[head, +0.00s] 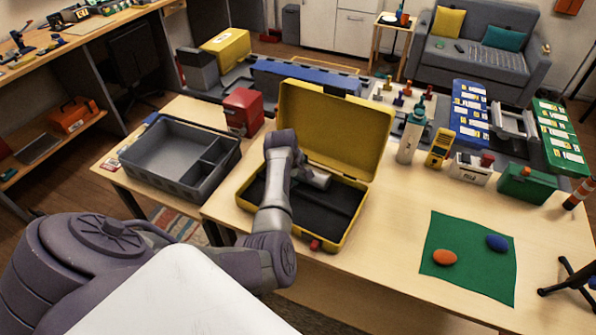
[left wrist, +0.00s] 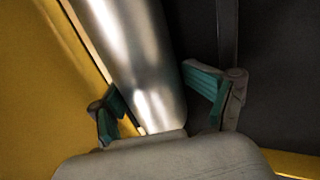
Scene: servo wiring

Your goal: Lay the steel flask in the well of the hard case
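The yellow hard case (head: 330,125) stands open on the wooden table, its lid up at the back and a dark lining (head: 325,208) inside. My left arm reaches over it, and my left gripper (head: 324,180) is low inside the case. In the left wrist view the shiny steel flask (left wrist: 138,55) lies between the green-padded fingers of the gripper (left wrist: 160,98). The fingers look splayed, with a narrow gap at the right pad. Yellow case wall is left of the flask, dark lining right. The flask cannot be made out in the head view. My right gripper is out of view.
A grey divided tray (head: 180,150) and a red box (head: 243,110) stand left of the case. A green mat (head: 468,275) with an orange and a blue oval lies at right. A white bottle (head: 410,135) and several tools stand behind.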

